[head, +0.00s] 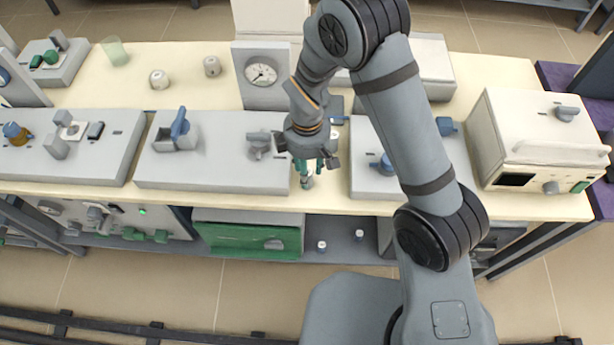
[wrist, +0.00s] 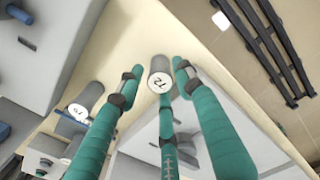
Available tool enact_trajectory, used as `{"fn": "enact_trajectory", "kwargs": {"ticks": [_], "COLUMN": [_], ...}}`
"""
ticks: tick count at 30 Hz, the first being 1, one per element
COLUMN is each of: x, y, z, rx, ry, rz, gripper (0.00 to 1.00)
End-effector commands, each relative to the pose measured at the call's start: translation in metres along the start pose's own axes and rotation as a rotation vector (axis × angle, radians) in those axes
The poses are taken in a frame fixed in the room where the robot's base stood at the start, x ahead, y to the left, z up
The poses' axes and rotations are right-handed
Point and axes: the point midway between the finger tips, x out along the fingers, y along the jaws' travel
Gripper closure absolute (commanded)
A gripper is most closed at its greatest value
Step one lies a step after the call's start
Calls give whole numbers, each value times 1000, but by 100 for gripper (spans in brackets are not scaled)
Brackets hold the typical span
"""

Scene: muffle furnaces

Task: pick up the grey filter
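A small grey cylinder with a white marked top, which looks like the grey filter (wrist: 160,77), stands near the front edge of the bench. My gripper (wrist: 158,74) has teal fingers spread apart, with their tips around or just above this cylinder; I cannot tell if they touch it. In the head view my gripper (head: 305,172) points down in the gap between two grey boxes, and the cylinder (head: 308,181) shows partly at its fingertips. A second, similar grey cylinder (wrist: 86,97) stands farther back in the wrist view, outside the fingers.
Grey boxes with knobs stand left (head: 215,165) and right (head: 370,180) of my gripper. A gauge panel (head: 262,76) rises behind. Two small cylinders, one whitish (head: 158,79) and one grey (head: 212,66), stand at back left. A white furnace (head: 540,140) stands at right.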

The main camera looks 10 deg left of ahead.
Motion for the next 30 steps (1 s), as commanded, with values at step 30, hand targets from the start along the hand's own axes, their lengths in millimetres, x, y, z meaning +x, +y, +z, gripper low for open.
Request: {"fn": "enact_trajectory", "kwargs": {"ticks": [30], "x": [15], "y": [0], "z": [0], "rx": [0], "ry": [1], "rz": [1], "gripper": [100]}}
